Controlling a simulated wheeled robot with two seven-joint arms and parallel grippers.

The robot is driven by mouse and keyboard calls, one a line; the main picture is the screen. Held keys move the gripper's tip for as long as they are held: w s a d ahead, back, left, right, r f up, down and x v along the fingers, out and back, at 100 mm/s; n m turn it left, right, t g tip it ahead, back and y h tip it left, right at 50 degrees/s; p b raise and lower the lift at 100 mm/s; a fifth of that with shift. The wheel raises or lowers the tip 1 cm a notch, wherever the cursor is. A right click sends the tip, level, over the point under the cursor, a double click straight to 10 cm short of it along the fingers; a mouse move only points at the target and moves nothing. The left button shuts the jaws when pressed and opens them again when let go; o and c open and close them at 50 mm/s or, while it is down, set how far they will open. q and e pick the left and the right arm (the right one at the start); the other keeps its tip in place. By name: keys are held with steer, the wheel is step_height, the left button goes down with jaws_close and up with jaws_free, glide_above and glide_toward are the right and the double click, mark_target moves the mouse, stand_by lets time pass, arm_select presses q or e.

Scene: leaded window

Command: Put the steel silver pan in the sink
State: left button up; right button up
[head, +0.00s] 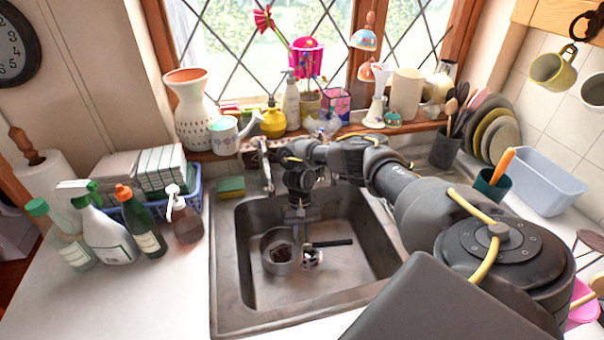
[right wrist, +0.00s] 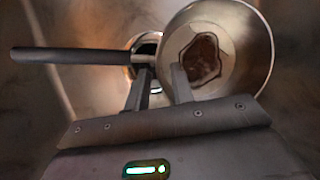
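The steel silver pan (head: 279,262) is in the sink, resting low in the basin, with a brown patch on its inside bottom. Its round bowl also shows in the right wrist view (right wrist: 248,52). A black handle (right wrist: 70,56) lies to the left there and to the right in the head view. My right gripper (head: 300,214) points down above the pan's right side. In the right wrist view its two fingers (right wrist: 163,75) stand apart, on either side of the near-left rim; contact is unclear. My left gripper is not in view.
The sink (head: 242,290) has a small shiny round object (head: 313,258) beside the pan. Spray bottles (head: 105,235) and a blue basket (head: 194,185) stand left. A sponge (head: 231,186) is behind. A crowded windowsill runs behind the tap (head: 266,172). The left counter front is clear.

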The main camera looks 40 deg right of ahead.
steer(key=v, duration=1.2)
steer(key=shift+p, duration=0.3)
